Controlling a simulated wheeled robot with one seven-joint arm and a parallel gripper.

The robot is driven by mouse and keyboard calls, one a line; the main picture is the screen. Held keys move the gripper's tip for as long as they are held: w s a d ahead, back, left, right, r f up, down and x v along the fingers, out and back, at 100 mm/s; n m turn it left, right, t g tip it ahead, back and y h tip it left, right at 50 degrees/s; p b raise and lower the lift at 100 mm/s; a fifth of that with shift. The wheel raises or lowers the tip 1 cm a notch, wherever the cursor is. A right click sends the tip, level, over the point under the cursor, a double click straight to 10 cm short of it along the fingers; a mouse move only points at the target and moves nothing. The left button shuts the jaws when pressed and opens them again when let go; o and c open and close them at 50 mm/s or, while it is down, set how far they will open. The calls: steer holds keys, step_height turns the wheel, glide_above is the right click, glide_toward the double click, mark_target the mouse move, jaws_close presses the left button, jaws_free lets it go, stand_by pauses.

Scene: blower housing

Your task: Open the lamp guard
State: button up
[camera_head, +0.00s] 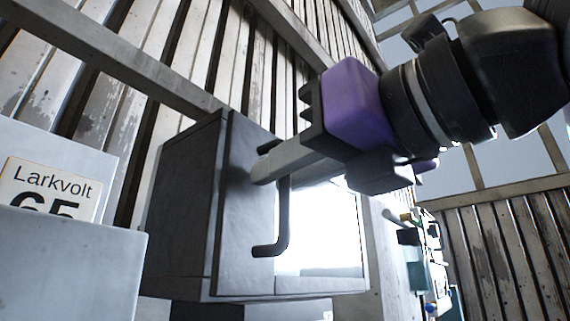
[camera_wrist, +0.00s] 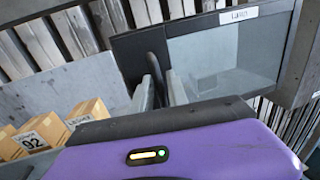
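The lamp guard (camera_head: 246,215) is a dark grey box-shaped housing with a bright window in its front, left of centre in the head view. Its front looks closed against the housing. In the wrist view its framed grey pane (camera_wrist: 222,57) carries a small white label. A dark bent bar handle (camera_head: 284,220) stands on the front's left side; it also shows in the wrist view (camera_wrist: 157,42). My gripper (camera_head: 262,172) is at the handle's upper part, one finger crossing before it. In the wrist view the handle lies between both fingers (camera_wrist: 161,82); whether they press on it is unclear.
A pale box with a "Larkvolt 65" sign (camera_head: 48,190) stands at the left. Several labelled cartons (camera_wrist: 42,130) sit at the left in the wrist view. Small coloured items (camera_head: 425,260) hang right of the guard. A slatted wall (camera_head: 190,55) is behind.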

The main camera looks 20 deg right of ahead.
jaws_close()
stand_by(1.4)
